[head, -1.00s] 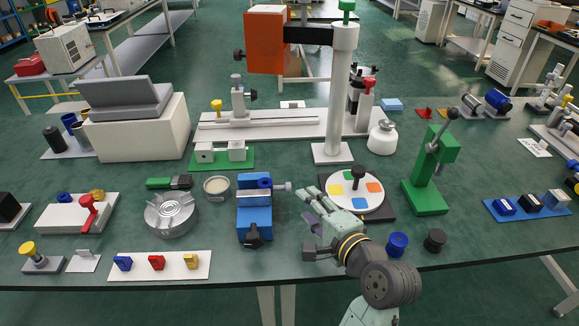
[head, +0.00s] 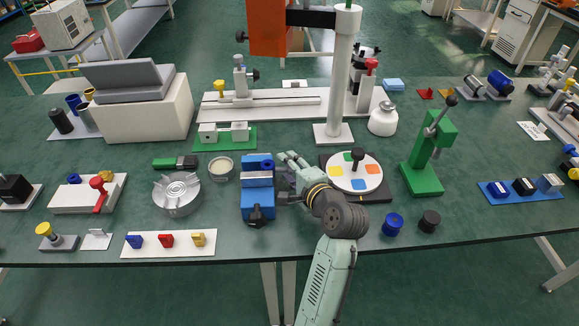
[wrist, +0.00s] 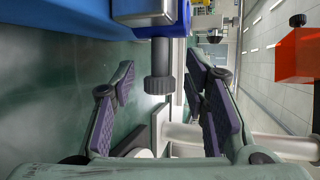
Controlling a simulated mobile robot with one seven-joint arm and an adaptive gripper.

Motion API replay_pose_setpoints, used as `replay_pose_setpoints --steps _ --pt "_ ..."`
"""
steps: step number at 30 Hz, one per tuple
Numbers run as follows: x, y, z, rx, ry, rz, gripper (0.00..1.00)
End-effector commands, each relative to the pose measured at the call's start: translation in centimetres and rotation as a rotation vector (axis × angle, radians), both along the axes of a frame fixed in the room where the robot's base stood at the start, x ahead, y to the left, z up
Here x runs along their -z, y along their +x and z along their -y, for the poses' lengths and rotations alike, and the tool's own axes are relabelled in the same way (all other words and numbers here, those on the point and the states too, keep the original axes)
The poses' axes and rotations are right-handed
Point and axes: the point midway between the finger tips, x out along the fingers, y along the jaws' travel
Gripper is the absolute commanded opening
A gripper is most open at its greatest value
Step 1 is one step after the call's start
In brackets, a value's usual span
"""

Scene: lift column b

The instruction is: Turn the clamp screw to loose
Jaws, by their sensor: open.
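The blue vise (head: 257,200) stands on the bench, left of my gripper (head: 284,178). In the wrist view, its clamp screw (wrist: 161,60) sticks out of the vise side and ends in a dark ribbed knob (wrist: 158,88). My gripper is open, also seen in the wrist view (wrist: 162,75), with one finger on each side of the knob in the picture. Gaps show on both sides and the fingers do not appear to touch it. How deep the knob sits between them I cannot tell. In the head view my gripper mostly hides the screw.
The round plate with coloured patches (head: 344,184) stands close right of my gripper. The white column (head: 340,85) with the orange head (head: 268,28) rises behind. A green lever press (head: 424,165) stands further right. A round glass dish (head: 221,168) is left of the vise.

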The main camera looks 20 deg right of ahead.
Motion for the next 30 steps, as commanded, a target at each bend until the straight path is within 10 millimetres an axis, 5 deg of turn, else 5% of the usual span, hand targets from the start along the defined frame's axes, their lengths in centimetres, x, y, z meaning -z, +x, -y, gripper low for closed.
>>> replay_pose_setpoints --steps 7,25,30 --pt "0.05 0.05 -0.01 0.0 0.0 0.0 0.41" --pt "0.04 0.02 -0.02 -0.001 0.0 0.0 0.01" --pt "0.05 0.02 -0.02 -0.001 0.0 0.0 0.0"
